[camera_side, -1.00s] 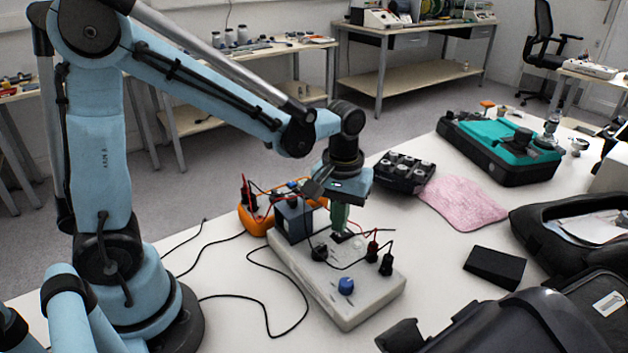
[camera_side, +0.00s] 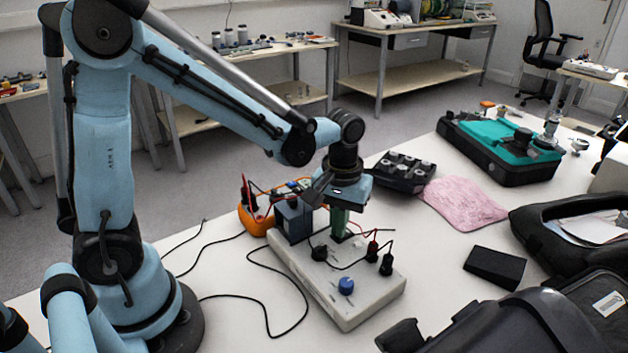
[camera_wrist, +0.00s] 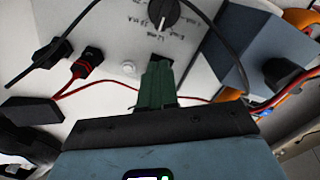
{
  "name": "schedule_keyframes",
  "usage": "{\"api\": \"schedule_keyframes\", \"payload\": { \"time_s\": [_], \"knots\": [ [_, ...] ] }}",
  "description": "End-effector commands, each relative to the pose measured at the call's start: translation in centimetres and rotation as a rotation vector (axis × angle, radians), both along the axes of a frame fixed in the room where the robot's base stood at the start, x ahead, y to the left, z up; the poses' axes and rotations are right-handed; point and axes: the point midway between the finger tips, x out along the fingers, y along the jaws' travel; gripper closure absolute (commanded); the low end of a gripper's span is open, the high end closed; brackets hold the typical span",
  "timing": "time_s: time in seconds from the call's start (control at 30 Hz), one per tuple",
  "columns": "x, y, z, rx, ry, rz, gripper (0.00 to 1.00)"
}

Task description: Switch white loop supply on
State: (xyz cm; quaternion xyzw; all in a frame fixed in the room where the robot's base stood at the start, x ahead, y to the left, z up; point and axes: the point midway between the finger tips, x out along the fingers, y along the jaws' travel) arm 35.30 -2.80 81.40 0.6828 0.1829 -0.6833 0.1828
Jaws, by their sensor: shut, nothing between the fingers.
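The white loop supply (camera_side: 318,292) is a pale box lying on the white table. Its top carries a black rotary knob (camera_side: 319,253), a blue knob (camera_side: 346,286), and red and black plugs (camera_side: 387,265). My gripper (camera_side: 338,238) points down with its green fingers shut and empty, at the top of the box behind the black knob.
The dark blue-grey block (camera_side: 293,219) stands on the box's far left end, beside an orange meter (camera_side: 258,221). Black leads cross the box and table. A pink cloth (camera_side: 464,203), a black wedge (camera_side: 495,267) and a black bag (camera_side: 570,230) lie to the right.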

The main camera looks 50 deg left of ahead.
Motion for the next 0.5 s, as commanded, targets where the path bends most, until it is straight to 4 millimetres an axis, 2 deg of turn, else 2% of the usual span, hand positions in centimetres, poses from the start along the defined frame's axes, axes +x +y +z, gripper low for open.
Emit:
{"api": "schedule_keyframes", "payload": {
  "time_s": [0.23,0.5],
  "knots": [
    [0.0,0.0,0.2,0.0,-0.001,0.0,1.0],
    [0.0,0.0,2.1,0.0,-0.001,0.0,1.0]
  ]
}}
